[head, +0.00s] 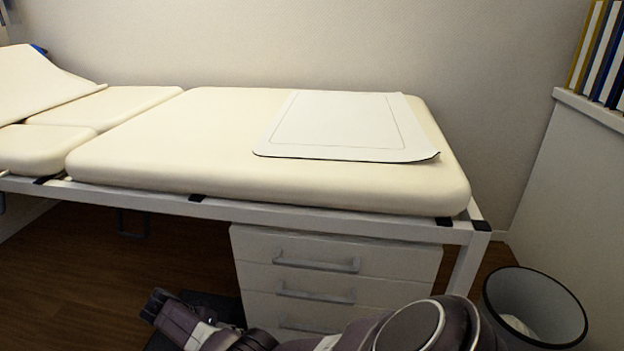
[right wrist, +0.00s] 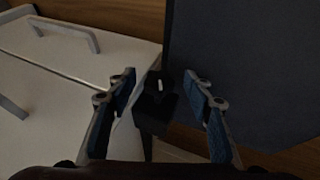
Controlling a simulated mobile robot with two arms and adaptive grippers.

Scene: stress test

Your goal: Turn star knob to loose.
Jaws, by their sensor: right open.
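A small black knob (right wrist: 160,84) with a white mark on it shows in the right wrist view. It sits on a black block-like mount (right wrist: 153,118). Its star shape and its exact setting are too dark to tell. My right gripper (right wrist: 160,76) is open, with one blue-padded finger on each side of the knob and a visible gap on both sides. Nothing is held. In the head view the knob cannot be made out, and my own arm covers the low area in front of the drawers. My left gripper is not in view.
A white drawer unit (head: 340,248) with grey handles stands under the cream padded couch (head: 180,135); its front also fills the left of the wrist view. A large dark panel (right wrist: 245,65) lies right of the knob. A waste bin (head: 570,325) stands at the right.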

